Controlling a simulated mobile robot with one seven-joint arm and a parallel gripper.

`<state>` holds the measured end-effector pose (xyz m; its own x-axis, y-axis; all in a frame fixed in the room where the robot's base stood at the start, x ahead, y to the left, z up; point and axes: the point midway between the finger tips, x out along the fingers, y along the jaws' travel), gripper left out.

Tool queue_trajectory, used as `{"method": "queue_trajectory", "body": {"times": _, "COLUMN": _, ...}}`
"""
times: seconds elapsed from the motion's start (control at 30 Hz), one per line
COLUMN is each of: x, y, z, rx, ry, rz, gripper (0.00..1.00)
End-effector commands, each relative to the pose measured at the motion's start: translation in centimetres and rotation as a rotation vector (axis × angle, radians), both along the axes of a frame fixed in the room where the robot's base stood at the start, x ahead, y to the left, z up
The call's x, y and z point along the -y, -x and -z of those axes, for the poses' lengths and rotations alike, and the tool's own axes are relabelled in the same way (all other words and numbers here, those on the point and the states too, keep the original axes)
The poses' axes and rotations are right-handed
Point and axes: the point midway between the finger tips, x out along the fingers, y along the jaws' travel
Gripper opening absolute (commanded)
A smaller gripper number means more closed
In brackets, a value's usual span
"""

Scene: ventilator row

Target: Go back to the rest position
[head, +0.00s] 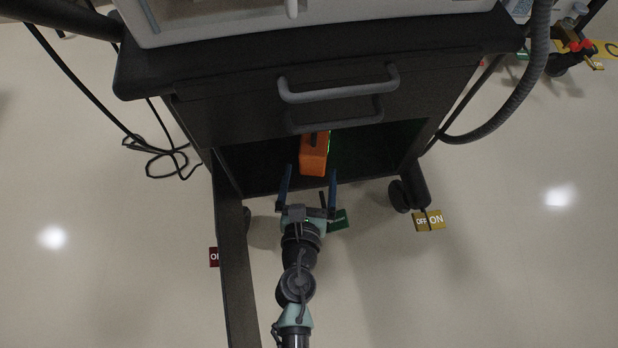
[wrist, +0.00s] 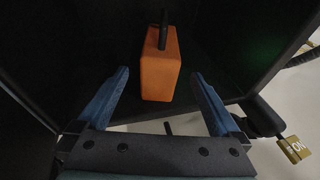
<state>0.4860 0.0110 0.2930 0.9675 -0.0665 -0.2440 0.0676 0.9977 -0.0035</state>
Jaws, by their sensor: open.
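My gripper (head: 309,172) is open, with its two blue fingers apart and nothing between them. In the head view it is at the front opening of the dark cart's lower compartment (head: 360,165). In the wrist view my gripper (wrist: 162,90) points into that compartment. An orange box (head: 313,160) stands on the compartment floor just beyond the fingertips. In the wrist view the orange box (wrist: 160,68) has a black part on top and is apart from both fingers.
The cart has a grey drawer handle (head: 338,90) above the opening. A caster (head: 408,190) with a yellow tag (head: 430,220) is at the right. Cables (head: 160,155) lie left; a hose (head: 530,90) hangs right.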

Motion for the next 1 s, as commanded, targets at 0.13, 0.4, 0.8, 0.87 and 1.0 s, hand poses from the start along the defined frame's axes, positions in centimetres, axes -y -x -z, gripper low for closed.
{"method": "queue_trajectory", "body": {"times": 0.13, "x": -0.1, "y": 1.2, "z": -0.3, "rx": 0.0, "ry": -0.001, "rz": 0.0, "gripper": 1.0}}
{"method": "queue_trajectory", "body": {"times": 0.4, "x": -0.1, "y": 1.5, "z": -0.4, "rx": 0.001, "ry": 0.0, "rz": 0.0, "gripper": 1.0}}
{"method": "queue_trajectory", "body": {"times": 0.8, "x": -0.1, "y": 1.5, "z": -6.7, "rx": 0.001, "ry": 0.0, "rz": 0.0, "gripper": 1.0}}
{"method": "queue_trajectory", "body": {"times": 0.87, "x": -0.1, "y": 1.5, "z": -7.7, "rx": 0.001, "ry": 0.0, "rz": 0.0, "gripper": 1.0}}
{"method": "queue_trajectory", "body": {"times": 1.0, "x": -0.1, "y": 1.5, "z": -9.8, "rx": 0.001, "ry": 0.0, "rz": 0.0, "gripper": 1.0}}
